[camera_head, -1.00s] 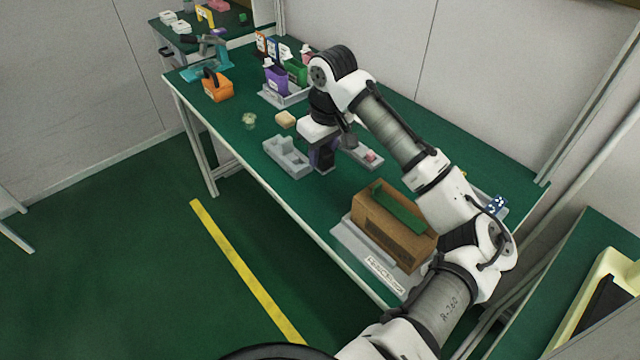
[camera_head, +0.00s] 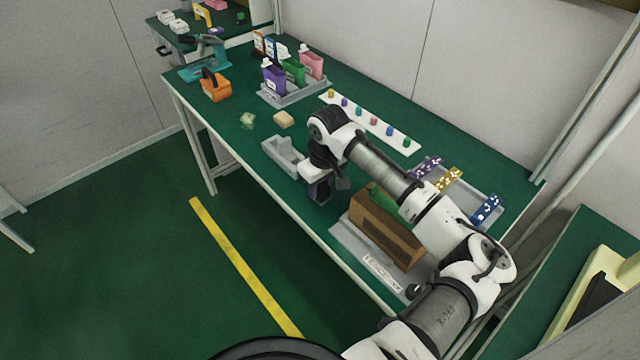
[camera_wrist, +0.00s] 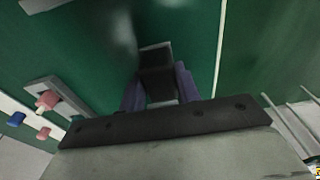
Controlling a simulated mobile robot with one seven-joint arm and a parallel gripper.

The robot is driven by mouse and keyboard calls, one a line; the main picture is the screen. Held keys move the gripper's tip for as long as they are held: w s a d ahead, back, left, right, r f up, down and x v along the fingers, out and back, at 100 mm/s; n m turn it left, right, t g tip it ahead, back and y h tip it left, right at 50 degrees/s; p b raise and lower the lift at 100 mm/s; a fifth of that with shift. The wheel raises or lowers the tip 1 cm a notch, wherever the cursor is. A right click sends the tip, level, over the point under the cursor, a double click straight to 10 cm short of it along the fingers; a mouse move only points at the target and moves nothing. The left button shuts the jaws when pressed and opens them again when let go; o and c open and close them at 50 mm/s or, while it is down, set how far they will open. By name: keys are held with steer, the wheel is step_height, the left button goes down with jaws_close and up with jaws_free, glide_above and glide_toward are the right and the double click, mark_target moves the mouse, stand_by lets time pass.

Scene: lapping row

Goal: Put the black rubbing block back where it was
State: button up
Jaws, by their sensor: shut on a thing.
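My gripper (camera_head: 319,190) is near the front edge of the green table in the head view, between a grey holder and a brown box. In the wrist view its purple fingers (camera_wrist: 159,88) are shut on the black rubbing block (camera_wrist: 156,62), whose end shows between them over green. In the head view the block is hard to tell from the dark fingers. The grey holder (camera_head: 280,153) is just left of my gripper; my wrist hides its right end. I cannot tell how far the block is above the table.
The brown box (camera_head: 386,238) with a green piece stands on a grey base right of my gripper. Behind are a row of coloured knobs (camera_head: 361,119) and a rack of coloured holders (camera_head: 290,96). A tan block (camera_head: 284,119) and an orange caddy (camera_head: 216,89) are at left.

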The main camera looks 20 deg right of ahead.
mark_target(324, 187)
steer(key=shift+f, duration=0.15)
steer(key=o, duration=0.9)
steer(key=r, duration=0.4)
steer(key=s+r+b, duration=0.1)
steer(key=r, duration=0.3)
steer(key=r+b, duration=0.1)
steer(key=r, duration=0.3)
steer(key=shift+s+d+r, duration=0.15)
steer(key=shift+s+d, duration=0.05)
steer(key=shift+d, duration=0.05)
